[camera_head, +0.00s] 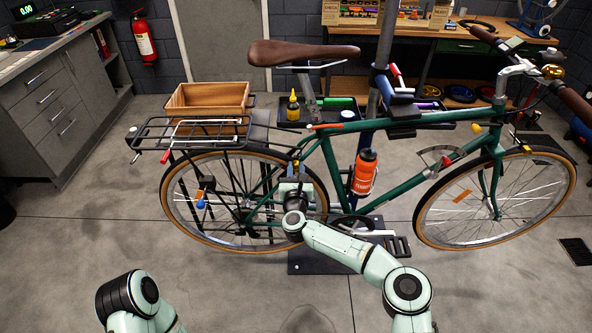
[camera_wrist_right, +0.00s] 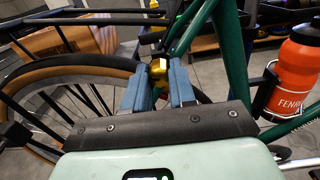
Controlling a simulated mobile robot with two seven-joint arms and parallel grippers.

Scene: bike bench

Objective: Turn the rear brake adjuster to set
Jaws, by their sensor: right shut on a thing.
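The green bike (camera_head: 330,160) is held by a stand in the middle of the head view. The rear brake adjuster is a small yellow piece (camera_wrist_right: 158,67) near the seat stay, above the rear wheel (camera_wrist_right: 110,72). My right gripper (camera_wrist_right: 162,86) reaches it from the near side, and its blue-grey fingers are shut on it. Only the adjuster's upper part shows between the fingertips. In the head view my right gripper (camera_head: 296,182) is in front of the rear wheel, and the adjuster is very small there. My left arm shows at the lower left, with its gripper out of the picture.
The rear rack (camera_head: 190,133) and a wooden box (camera_head: 207,98) are left of the saddle (camera_head: 300,54). An orange bottle (camera_head: 364,173) is on the frame, right of my right gripper. A tool tray (camera_head: 340,112) is behind the frame. The near floor is clear.

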